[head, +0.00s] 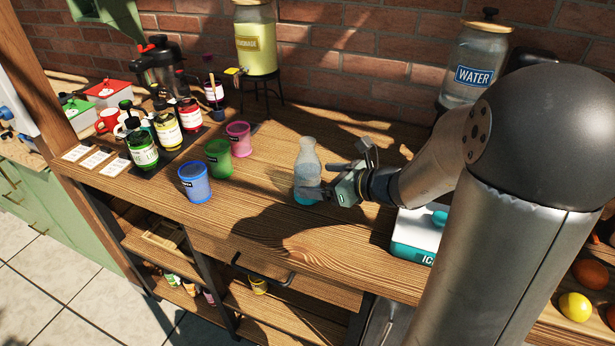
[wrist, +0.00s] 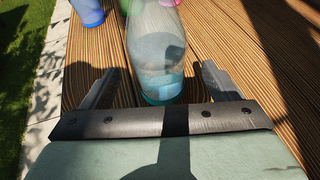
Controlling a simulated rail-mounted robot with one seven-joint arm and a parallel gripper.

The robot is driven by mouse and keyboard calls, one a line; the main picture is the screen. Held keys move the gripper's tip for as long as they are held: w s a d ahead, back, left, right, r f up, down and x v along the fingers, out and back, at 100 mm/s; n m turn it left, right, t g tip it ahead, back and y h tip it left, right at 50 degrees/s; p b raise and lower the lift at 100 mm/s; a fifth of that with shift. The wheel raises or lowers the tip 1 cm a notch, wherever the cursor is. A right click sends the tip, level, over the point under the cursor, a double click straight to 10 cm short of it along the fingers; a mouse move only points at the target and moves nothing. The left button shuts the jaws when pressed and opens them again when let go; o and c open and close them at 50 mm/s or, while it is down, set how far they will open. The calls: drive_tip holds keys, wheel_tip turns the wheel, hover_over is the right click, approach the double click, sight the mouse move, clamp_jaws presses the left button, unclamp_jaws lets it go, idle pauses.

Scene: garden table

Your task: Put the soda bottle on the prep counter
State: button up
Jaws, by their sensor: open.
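The soda bottle (head: 308,168) is clear glass with a bluish lower part and stands upright on the wooden counter (head: 270,227). My gripper (head: 318,183) comes at it from the right, low and level with its lower half. In the wrist view the bottle (wrist: 155,55) stands between the two fingers of my gripper (wrist: 154,88). The fingers are apart, one on each side, with gaps to the bottle. The bottle's top is cut off in the wrist view. I cannot tell which surface is the prep counter.
Blue (head: 195,183), green (head: 218,159) and pink (head: 239,139) cups stand left of the bottle. Several syrup bottles (head: 167,130) stand farther left. A teal-and-white ice box (head: 413,240) sits under my arm. A lemonade dispenser (head: 256,42) and a water dispenser (head: 474,68) stand at the back.

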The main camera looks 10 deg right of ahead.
sight(308, 176)
drive_tip(key=x, duration=0.4)
drive_tip(key=shift+w+a+f, duration=0.25)
drive_tip(key=c, duration=1.5)
drive_tip(key=shift+r, duration=0.1)
drive_tip(key=shift+r, duration=0.15)
